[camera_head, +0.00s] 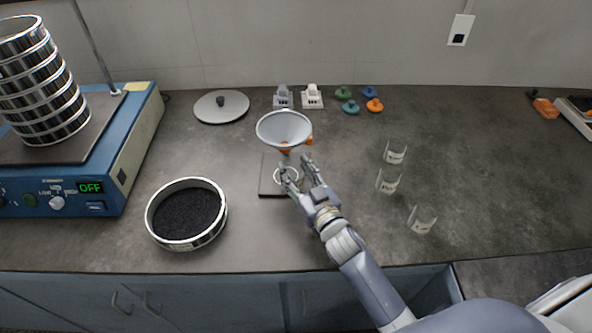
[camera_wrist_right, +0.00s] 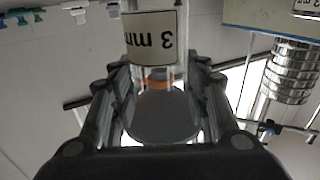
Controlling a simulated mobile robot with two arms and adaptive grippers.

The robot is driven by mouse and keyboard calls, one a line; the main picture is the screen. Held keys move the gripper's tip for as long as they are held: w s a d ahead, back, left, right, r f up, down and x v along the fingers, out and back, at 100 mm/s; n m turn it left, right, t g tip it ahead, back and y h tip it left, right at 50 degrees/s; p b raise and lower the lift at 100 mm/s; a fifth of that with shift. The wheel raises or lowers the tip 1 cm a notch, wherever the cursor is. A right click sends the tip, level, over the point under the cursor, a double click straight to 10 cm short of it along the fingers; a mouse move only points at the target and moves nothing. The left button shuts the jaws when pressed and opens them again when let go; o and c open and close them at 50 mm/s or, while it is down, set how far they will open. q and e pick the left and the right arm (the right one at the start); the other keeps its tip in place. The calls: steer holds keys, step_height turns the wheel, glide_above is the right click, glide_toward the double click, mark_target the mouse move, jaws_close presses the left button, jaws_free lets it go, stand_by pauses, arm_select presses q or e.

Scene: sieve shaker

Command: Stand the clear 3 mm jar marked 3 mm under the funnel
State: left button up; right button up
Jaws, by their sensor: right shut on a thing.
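The clear jar marked 3 mm (camera_wrist_right: 150,45) is between the fingers of my right gripper (camera_head: 300,173), which is shut on it. In the wrist view its label reads upside down. In the head view the jar (camera_head: 291,174) is a small clear ring, partly hidden by the fingers. It is over the dark base plate (camera_head: 268,188) of the funnel stand, just below and in front of the funnel (camera_head: 284,129). I cannot tell whether it touches the plate. My left gripper is not in view.
Three clear labelled jars (camera_head: 388,182) stand to the right. A sieve with black grains (camera_head: 187,213) is at left, near the blue shaker (camera_head: 130,155) with its sieve stack (camera_head: 45,90). A lid (camera_head: 221,106) and several coloured knobs (camera_head: 350,106) lie at the back.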

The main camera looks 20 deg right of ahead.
steer(key=o, duration=1)
steer(key=shift+w, duration=0.1)
steer(key=shift+o, duration=0.2)
steer(key=shift+r, duration=0.25)
steer(key=shift+r+p, duration=0.5)
steer(key=shift+p, duration=0.1)
arm_select(q)
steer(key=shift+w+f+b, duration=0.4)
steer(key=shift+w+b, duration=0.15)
steer(key=shift+b, duration=0.5)
arm_select(e)
steer(key=s+d, duration=0.1)
steer(key=s, duration=1.1)
steer(key=shift+d+f, duration=0.15)
steer(key=shift+d, duration=0.15)
